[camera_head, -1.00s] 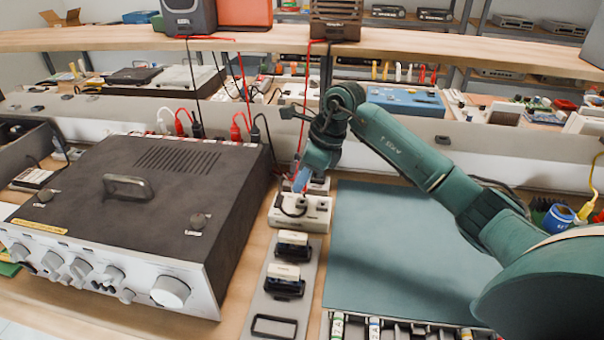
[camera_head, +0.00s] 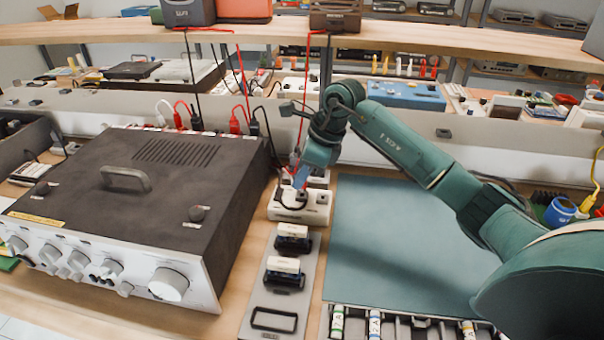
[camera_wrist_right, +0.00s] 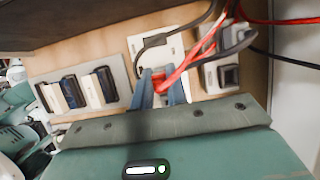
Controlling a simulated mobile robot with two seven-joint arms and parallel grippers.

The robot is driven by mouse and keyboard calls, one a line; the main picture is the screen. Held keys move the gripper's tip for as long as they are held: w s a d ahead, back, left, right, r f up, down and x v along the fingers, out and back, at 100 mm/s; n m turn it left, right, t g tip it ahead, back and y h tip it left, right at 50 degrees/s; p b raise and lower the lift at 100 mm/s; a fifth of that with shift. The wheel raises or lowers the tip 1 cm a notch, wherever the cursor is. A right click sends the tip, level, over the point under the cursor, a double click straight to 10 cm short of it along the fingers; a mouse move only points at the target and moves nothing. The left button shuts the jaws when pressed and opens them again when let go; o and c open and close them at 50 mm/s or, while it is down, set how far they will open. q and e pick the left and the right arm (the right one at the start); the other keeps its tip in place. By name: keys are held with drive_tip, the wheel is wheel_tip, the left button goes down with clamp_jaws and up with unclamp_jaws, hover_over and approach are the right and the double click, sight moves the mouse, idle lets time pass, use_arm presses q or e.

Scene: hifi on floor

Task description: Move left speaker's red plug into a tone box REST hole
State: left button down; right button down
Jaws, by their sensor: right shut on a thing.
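My right gripper (camera_head: 299,183) reaches down at the small white tone box (camera_head: 318,212), behind the slotted grey strip. In the right wrist view its blue fingertips (camera_wrist_right: 161,92) are shut on a red plug (camera_wrist_right: 159,82) with a red lead. The white tone box (camera_wrist_right: 143,44) is just beyond the fingertips there, with a black lead across it. I cannot tell whether the plug touches a hole, and the REST marking is not legible. The plug is mostly hidden by the gripper in the head view. My left gripper is not in view.
A large dark amplifier (camera_head: 150,195) stands left, with red, black and white plugs at its back. A grey strip (camera_head: 258,315) holds two black-and-white blocks. A green mat (camera_head: 400,250) lies right. Speakers (camera_head: 187,12) stand on the shelf (camera_head: 400,30), their leads hanging down.

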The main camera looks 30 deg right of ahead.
drive_tip(key=shift+f+b, duration=0.7)
drive_tip(key=shift+f, duration=0.3)
idle(0.8)
idle(0.4)
drive_tip(key=c, duration=1.3)
unclamp_jaws()
drive_tip(key=shift+d+r, duration=0.1)
drive_tip(key=shift+r, duration=0.15)
drive_tip(key=shift+w+a+r+p+v, duration=0.2)
drive_tip(key=shift+p+v, duration=0.55)
drive_tip(key=shift+v, duration=2.15)
drive_tip(key=shift+w+a+r+p+v, duration=0.1)
drive_tip(key=shift+a+p+v, duration=0.4)
drive_tip(key=shift+v, duration=2.4)
drive_tip(key=shift+w+a+r+p+v, duration=0.1)
drive_tip(key=shift+p+v, duration=0.85)
drive_tip(key=shift+v, duration=1.95)
